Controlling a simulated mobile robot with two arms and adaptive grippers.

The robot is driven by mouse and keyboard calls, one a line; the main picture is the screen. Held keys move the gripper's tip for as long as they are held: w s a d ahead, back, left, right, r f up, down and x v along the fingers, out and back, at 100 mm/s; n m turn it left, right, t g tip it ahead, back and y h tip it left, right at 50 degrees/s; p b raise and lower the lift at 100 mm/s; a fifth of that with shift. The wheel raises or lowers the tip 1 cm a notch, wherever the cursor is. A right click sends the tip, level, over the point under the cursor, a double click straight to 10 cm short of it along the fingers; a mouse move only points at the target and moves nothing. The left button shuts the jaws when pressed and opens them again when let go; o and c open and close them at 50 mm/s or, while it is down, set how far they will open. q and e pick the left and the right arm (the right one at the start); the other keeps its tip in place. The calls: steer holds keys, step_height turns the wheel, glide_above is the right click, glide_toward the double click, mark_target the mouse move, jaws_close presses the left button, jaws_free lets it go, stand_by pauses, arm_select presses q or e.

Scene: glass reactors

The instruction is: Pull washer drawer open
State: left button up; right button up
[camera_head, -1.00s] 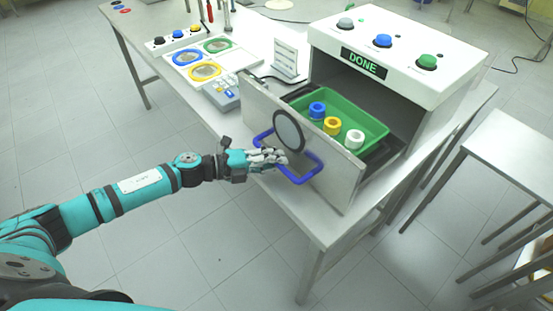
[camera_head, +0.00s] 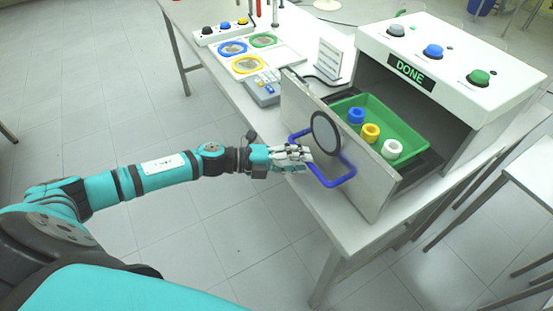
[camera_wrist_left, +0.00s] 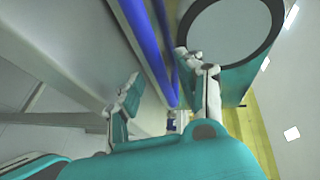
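The washer (camera_head: 455,65) is a white box with a "DONE" display on the steel table. Its drawer (camera_head: 345,185) stands out of the box, with a grey front panel and a round dark-rimmed disc. A blue loop handle (camera_head: 340,182) sticks out from the panel. My left gripper (camera_head: 308,157) is at the handle's left part. In the left wrist view, the fingers (camera_wrist_left: 165,85) are apart, with the blue bar (camera_wrist_left: 145,45) running between them; a gap shows beside the bar. My right gripper is in no view.
Inside the drawer, a green tray (camera_head: 412,140) holds blue, yellow and white rings. A keypad device (camera_head: 264,88), a holder with colored circles (camera_head: 262,45) and a white rack (camera_head: 331,62) stand left of the washer. The floor in front is clear.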

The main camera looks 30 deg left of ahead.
arm_select(q)
steer(key=v, duration=0.9)
steer(key=shift+a, duration=0.2)
